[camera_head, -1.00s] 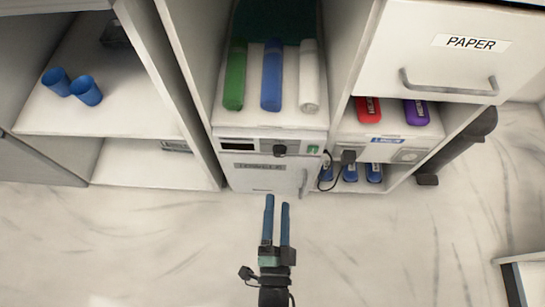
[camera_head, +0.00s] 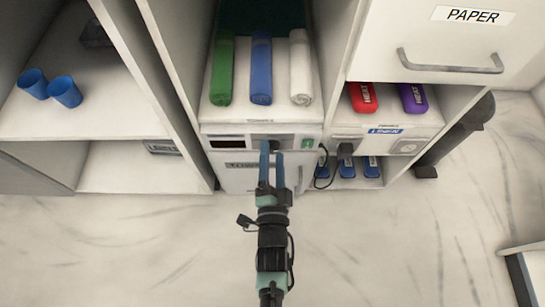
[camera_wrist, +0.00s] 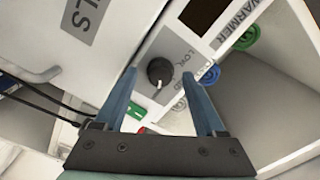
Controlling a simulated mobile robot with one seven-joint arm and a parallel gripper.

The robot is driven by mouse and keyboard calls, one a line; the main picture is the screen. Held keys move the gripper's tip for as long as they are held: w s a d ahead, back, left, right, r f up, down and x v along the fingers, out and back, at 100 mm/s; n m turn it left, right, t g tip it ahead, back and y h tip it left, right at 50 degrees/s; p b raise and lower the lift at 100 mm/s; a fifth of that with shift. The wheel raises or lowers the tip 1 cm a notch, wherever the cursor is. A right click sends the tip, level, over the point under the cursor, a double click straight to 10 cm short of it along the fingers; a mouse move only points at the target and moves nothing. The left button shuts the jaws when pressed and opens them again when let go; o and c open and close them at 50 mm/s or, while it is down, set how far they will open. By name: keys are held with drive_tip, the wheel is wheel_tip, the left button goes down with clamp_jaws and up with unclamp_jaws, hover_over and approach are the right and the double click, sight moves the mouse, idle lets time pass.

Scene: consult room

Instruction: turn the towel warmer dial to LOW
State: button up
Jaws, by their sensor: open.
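The towel warmer (camera_head: 232,168) is a white cabinet with a dark display, three rolled towels on top and a label on its front. Its dial is a round black knob (camera_wrist: 160,71) on a grey panel (camera_wrist: 176,48) in the wrist view, with lettering beside it that includes LOW. The knob's exact setting is hard to read. My gripper (camera_head: 271,147) has two blue fingers, open and empty, in front of the panel. In the wrist view the gripper (camera_wrist: 162,92) has the knob between and beyond its fingertips, apparently not touching. In the head view the fingers mostly hide the dial.
A green switch (camera_head: 308,144) sits right of the dial. A black plug and cable (camera_head: 345,150) hang on the right. A PAPER drawer (camera_head: 430,58) juts out at upper right. Blue cups (camera_head: 64,91) stand on the left shelf. The floor in front is clear.

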drive_tip(key=shift+c, duration=0.3)
clamp_jaws()
drive_tip(key=shift+n, duration=0.4)
drive_tip(key=n, duration=0.4)
drive_tip(key=shift+n, duration=0.3)
drive_tip(key=n, duration=0.6)
drive_tip(key=n+b, duration=0.1)
drive_tip(key=n, duration=0.5)
drive_tip(key=shift+f+n, duration=0.1)
drive_tip(key=shift+n, duration=0.3)
drive_tip(key=n+b, duration=0.1)
drive_tip(key=n, duration=0.4)
drive_tip(key=shift+n+b, duration=0.3)
drive_tip(key=shift+b, duration=0.05)
